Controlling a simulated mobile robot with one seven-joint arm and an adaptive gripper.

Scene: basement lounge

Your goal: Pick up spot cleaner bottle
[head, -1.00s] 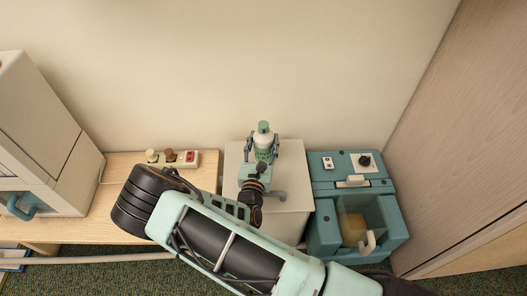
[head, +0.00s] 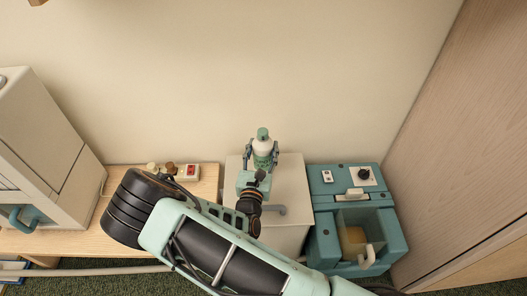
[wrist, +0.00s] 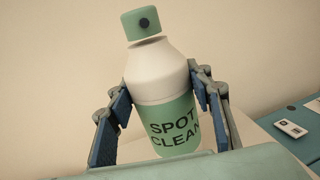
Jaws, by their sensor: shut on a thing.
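The spot cleaner bottle (head: 263,147) is white with a green label and a green cap. It shows close up in the wrist view (wrist: 160,80), leaning slightly in the picture, with "SPOT CLEAN" on its label. My gripper (head: 262,158) is shut on its body, with one blue-padded finger on each side; the fingers also show in the wrist view (wrist: 160,108). The bottle is over the back part of a pale cabinet (head: 292,172) and seems raised a little from its top. The bottle's base is hidden behind my gripper.
A teal machine (head: 324,222) with a clear front tank stands right of the cabinet, beside a wood panel (head: 455,130). Left is a wooden bench (head: 118,178) with a red switch box (head: 191,172) and a beige appliance (head: 45,150). The wall is close behind.

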